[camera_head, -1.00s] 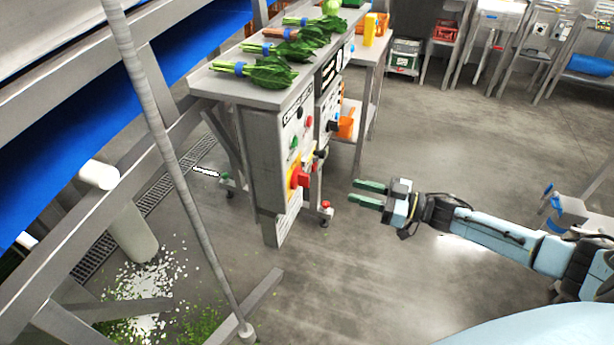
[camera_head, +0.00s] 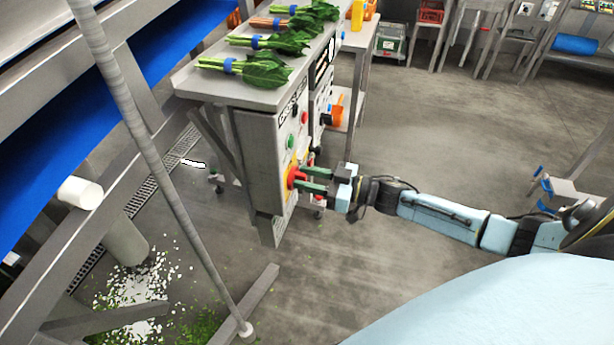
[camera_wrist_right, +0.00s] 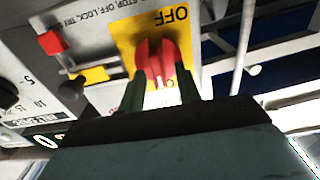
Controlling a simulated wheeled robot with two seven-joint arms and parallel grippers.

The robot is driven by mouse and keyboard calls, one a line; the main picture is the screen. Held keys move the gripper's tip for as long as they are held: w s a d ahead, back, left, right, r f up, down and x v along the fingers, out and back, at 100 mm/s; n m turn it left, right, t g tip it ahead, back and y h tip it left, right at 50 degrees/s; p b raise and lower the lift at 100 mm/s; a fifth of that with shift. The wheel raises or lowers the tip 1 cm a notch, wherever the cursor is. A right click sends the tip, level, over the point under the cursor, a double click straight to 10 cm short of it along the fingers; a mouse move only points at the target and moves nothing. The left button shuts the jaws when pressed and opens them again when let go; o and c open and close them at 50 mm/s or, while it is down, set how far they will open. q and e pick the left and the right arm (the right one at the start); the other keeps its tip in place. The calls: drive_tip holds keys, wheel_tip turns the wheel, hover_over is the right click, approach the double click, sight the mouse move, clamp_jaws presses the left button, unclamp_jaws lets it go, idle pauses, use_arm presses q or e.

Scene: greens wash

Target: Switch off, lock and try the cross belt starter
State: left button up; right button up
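The starter box (camera_head: 262,155) is a grey panel on the bench's end, with a green button (camera_head: 290,141) and a red button (camera_head: 304,117). Its red rotary handle (camera_head: 293,176) sits on a yellow plate; in the right wrist view the red handle (camera_wrist_right: 157,62) is near "OFF" lettering on the yellow plate (camera_wrist_right: 190,42). My right gripper (camera_head: 303,180) is at the handle, its green fingers (camera_wrist_right: 158,95) apart, one on each side of the handle's lower end. Contact cannot be told. A red block (camera_wrist_right: 50,42) sits beside the plate. My left gripper is out of view.
Bunches of greens (camera_head: 262,68) lie on the bench top above the box. A grey pole (camera_head: 165,170) and a blue belt (camera_head: 60,170) stand at the left. Spilled leaf bits lie on the floor.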

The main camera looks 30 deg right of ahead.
drive_tip(key=c, duration=0.7)
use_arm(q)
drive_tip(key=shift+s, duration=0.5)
use_arm(e)
clamp_jaws()
